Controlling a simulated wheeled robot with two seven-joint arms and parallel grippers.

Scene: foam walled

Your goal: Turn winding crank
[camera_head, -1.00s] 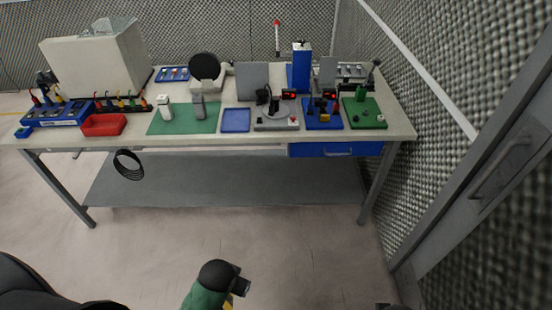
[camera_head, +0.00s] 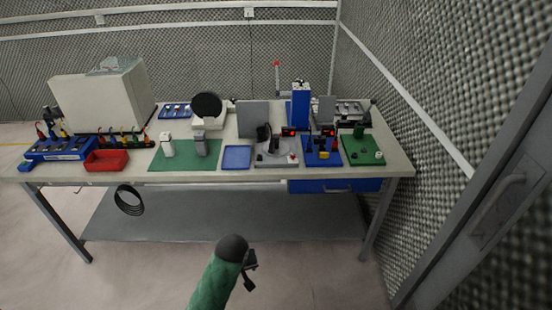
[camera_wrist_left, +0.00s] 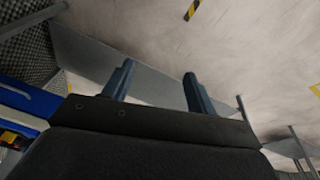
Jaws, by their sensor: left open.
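I cannot pick out the winding crank for certain at this size. A small green fixture (camera_head: 362,148) with an upright green post and a pale knob stands at the right end of the workbench. Beside it to the left are a blue fixture (camera_head: 322,152) with red and yellow parts and a grey fixture (camera_head: 275,152) with black parts. My left gripper (camera_head: 250,270) is in front of the bench, low and well apart from these fixtures. In the left wrist view its two fingers (camera_wrist_left: 157,82) are spread and nothing is between them. My right gripper is not in view.
The workbench (camera_head: 240,178) has a lower shelf (camera_head: 230,215) and a blue drawer (camera_head: 335,186). A red bin (camera_head: 106,161), a green mat (camera_head: 184,155) and a large pale box (camera_head: 100,98) are on its left half. A textured wall closes the right side. The floor in front is clear.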

